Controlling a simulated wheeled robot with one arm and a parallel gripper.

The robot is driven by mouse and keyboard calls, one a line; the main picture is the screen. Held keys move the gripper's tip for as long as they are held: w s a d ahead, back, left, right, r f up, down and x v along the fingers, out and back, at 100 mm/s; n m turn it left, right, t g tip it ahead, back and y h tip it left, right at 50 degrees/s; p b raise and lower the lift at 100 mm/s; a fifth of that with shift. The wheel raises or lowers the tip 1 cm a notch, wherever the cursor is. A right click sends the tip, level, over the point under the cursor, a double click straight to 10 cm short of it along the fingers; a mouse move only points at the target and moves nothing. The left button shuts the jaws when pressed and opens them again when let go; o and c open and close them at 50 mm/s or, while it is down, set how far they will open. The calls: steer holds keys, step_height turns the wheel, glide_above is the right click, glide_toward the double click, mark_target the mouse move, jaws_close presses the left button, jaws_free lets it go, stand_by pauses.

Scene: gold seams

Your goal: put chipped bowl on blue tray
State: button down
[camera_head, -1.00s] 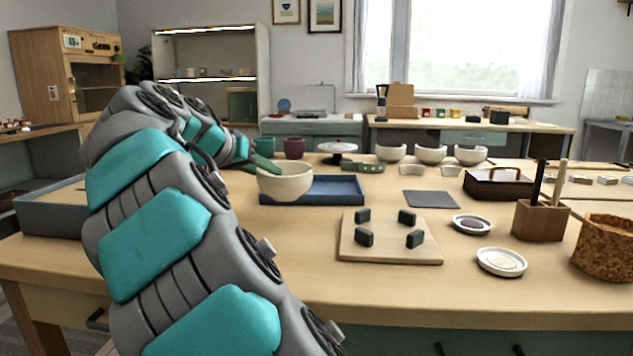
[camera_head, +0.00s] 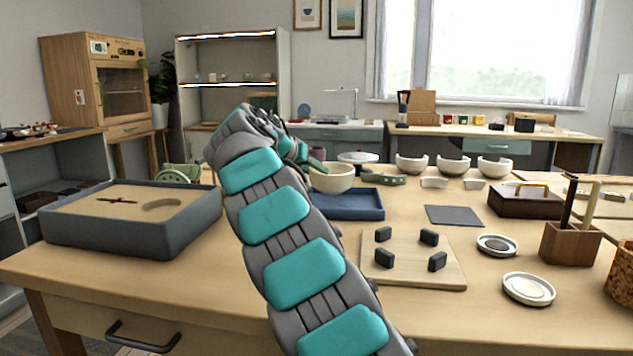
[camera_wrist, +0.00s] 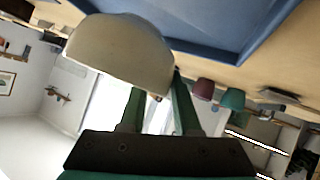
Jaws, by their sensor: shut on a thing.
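A cream bowl (camera_head: 334,179) is held by the rim in my gripper (camera_head: 314,163), in front of or above the back left of the blue tray (camera_head: 350,210). The head view does not settle whether it touches the tray. In the wrist view the bowl (camera_wrist: 118,50) fills the upper left, between the green fingers (camera_wrist: 155,105) and beside the blue tray (camera_wrist: 215,48). I cannot clearly make out a chip on it. The tray's visible part is empty; my arm hides part of its left side.
Three more pale bowls (camera_head: 453,166) with uneven rims stand at the back. A wooden board (camera_head: 410,262) with dark blocks lies in front of the tray, a grey mat (camera_head: 457,215) to its right. A large grey box (camera_head: 110,232) stands left of my arm.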

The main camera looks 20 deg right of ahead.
steer(key=shift+w+d+f, duration=0.15)
steer(key=shift+w+d, duration=0.15)
steer(key=shift+d, duration=0.05)
steer(key=shift+f, duration=1.75)
steer(key=c, duration=0.6)
jaws_free()
steer(key=shift+o, duration=0.2)
steer(key=shift+a, duration=0.1)
steer(key=v, duration=1.2)
steer(key=shift+b, duration=0.35)
steer(key=shift+r, duration=0.1)
